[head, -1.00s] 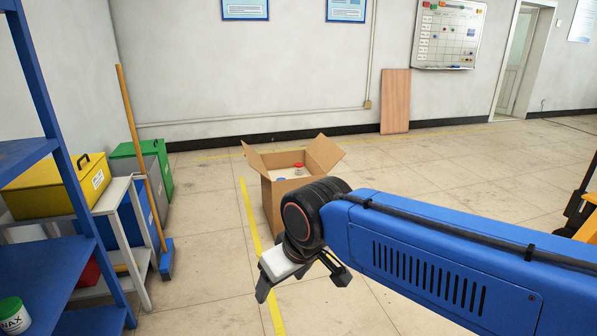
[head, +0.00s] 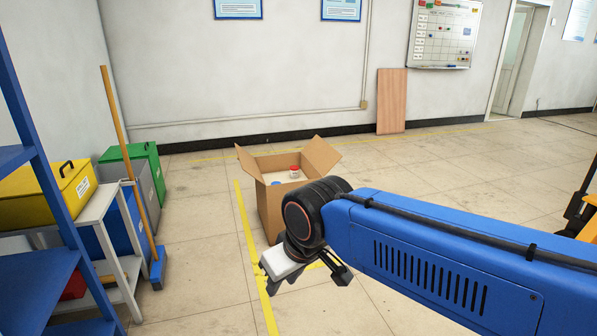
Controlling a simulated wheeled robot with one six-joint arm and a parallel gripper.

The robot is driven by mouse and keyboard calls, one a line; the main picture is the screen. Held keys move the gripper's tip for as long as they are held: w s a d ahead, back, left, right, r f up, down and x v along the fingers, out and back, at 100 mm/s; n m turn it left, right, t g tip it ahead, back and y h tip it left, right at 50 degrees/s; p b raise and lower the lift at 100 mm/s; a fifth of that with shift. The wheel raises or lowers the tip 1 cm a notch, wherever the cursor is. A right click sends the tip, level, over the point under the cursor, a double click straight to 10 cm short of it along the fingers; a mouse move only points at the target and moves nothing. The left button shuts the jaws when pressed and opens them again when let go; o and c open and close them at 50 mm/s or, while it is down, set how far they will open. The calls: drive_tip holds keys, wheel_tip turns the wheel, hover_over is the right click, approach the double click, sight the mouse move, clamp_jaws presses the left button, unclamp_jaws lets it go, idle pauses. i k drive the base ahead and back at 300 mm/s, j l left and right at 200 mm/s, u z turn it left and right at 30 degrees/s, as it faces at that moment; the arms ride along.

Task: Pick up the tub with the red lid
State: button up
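The tub with the red lid (head: 294,172) stands inside an open cardboard box (head: 270,205) on the floor, and its upper part shows above the box's near wall. A blue lid (head: 276,183) shows beside it in the box, lower and partly hidden by the box wall. My gripper (head: 308,285) hangs in front of the box, nearer to me and lower in the picture, apart from the tub. Its fingers are spread and nothing is between them. My arm hides the box's right lower part.
A blue shelf (head: 38,165) stands close at the left. A wooden board (head: 391,100) leans on the back wall. Floor around the box is clear.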

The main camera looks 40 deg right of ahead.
sight(294, 169)
drive_tip(key=i+l+z, duration=0.1)
drive_tip(key=i+l, duration=0.35)
drive_tip(key=i+l+z, duration=0.15)
drive_tip(key=i+l, duration=0.3)
drive_tip(key=i+l+z, duration=0.1)
drive_tip(key=i+l, duration=0.35)
drive_tip(key=i+l+z, duration=0.1)
drive_tip(key=i+l, duration=0.25)
drive_tip(key=i, duration=0.2)
drive_tip(key=i+l+z, duration=0.15)
drive_tip(key=i+l, duration=0.15)
drive_tip(key=i, duration=0.25)
drive_tip(key=i+l+z, duration=0.1)
drive_tip(key=i+l, duration=0.15)
drive_tip(key=i, duration=0.25)
